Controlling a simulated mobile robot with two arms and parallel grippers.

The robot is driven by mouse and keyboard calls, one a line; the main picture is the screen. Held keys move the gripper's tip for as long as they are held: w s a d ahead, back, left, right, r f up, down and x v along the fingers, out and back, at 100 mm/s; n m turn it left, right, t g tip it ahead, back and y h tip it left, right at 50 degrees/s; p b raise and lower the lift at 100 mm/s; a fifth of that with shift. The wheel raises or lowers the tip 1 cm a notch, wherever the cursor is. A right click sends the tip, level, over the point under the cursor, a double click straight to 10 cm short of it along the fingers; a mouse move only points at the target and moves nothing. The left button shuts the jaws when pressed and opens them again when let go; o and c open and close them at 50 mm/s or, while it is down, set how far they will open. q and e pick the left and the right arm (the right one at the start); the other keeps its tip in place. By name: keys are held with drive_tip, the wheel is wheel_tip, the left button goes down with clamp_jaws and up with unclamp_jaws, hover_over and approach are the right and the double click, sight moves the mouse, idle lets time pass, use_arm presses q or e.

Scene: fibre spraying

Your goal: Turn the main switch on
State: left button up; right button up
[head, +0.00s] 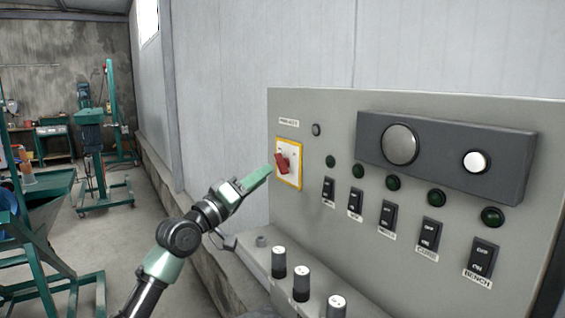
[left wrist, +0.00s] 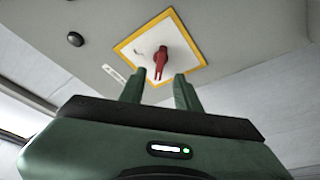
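The main switch is a red rotary handle (head: 282,163) on a white plate with a yellow border (head: 297,173), at the upper left of the grey control panel. In the head view the handle looks tilted. My left gripper (head: 268,170) comes in from the left, its fingertips close to the handle. In the left wrist view the two green fingers (left wrist: 160,82) are apart, with the red handle (left wrist: 160,62) showing in the gap ahead of them. I cannot tell whether the tips reach around it; no contact is visible. My right gripper is not in view.
The panel (head: 345,230) also carries labelled black rocker switches (head: 387,215), green round lamps (head: 393,183) and a dark box (head: 440,150) with round fittings. Black knobs (head: 301,285) stand on the ledge below. Green machines (head: 95,150) stand on the floor at far left.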

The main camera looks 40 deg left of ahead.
sight(278, 165)
use_arm(q)
drive_tip(key=p+x, duration=0.3)
drive_tip(key=x, duration=0.3)
drive_tip(key=shift+w+f, duration=0.1)
drive_tip(key=shift+w, duration=0.25)
drive_tip(key=shift+s, duration=0.45)
drive_tip(key=shift+c, duration=0.3)
drive_tip(key=shift+w, duration=0.1)
clamp_jaws()
